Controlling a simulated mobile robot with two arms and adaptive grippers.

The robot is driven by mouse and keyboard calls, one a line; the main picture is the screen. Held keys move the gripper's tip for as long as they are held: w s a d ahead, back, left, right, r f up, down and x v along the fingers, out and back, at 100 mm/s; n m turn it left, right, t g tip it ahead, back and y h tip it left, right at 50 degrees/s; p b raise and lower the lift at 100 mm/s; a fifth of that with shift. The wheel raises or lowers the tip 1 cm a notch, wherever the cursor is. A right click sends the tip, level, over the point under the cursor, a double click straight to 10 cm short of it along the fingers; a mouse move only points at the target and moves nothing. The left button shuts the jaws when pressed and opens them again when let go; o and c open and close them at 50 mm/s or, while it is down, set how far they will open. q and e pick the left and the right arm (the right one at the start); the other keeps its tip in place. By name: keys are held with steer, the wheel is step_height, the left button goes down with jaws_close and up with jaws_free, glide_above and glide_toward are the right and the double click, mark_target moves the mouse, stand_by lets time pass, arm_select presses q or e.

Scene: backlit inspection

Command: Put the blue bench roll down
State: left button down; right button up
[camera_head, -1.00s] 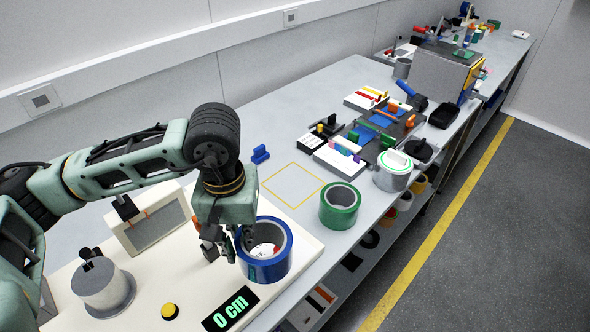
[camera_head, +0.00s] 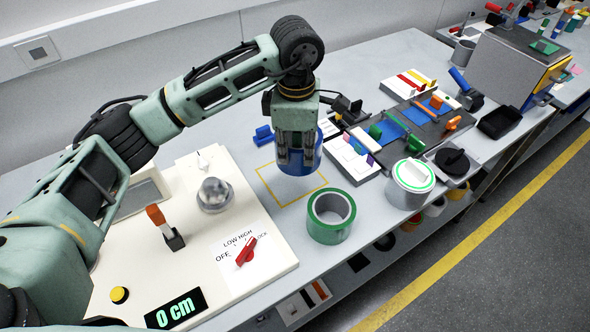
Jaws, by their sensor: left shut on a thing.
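The blue bench roll (camera_head: 316,157) is a wide blue ring, partly hidden behind my gripper. My left gripper (camera_head: 296,155) points down and is shut on the roll's wall. The roll is over the back part of a yellow square outline (camera_head: 285,206) on the grey bench. I cannot tell whether its underside touches the bench or hangs slightly above it. My right gripper is not in view.
A green roll (camera_head: 331,222) stands just in front of the yellow outline. A white tin (camera_head: 410,187) is to its right. A small blue block (camera_head: 263,135) lies behind the outline. A cream panel with a red knob (camera_head: 246,251) is at the left.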

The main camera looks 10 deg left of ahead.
mark_target(296, 174)
arm_select(q)
steer(key=shift+f, duration=0.35)
step_height(296, 174, down, 4)
steer(key=shift+s+a+f+p, duration=0.1)
steer(key=shift+a+p, duration=0.05)
steer(key=shift+p, duration=0.8)
steer(key=shift+f, duration=0.35)
step_height(296, 174, down, 4)
steer(key=shift+r+p, duration=0.2)
steer(key=shift+p, duration=0.5)
steer(key=shift+f, duration=0.25)
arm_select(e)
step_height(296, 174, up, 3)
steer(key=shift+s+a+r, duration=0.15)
arm_select(q)
steer(key=shift+f, duration=0.1)
steer(key=shift+f+b, duration=0.1)
steer(key=shift+b, duration=0.2)
steer(key=c, duration=1.8)
jaws_free()
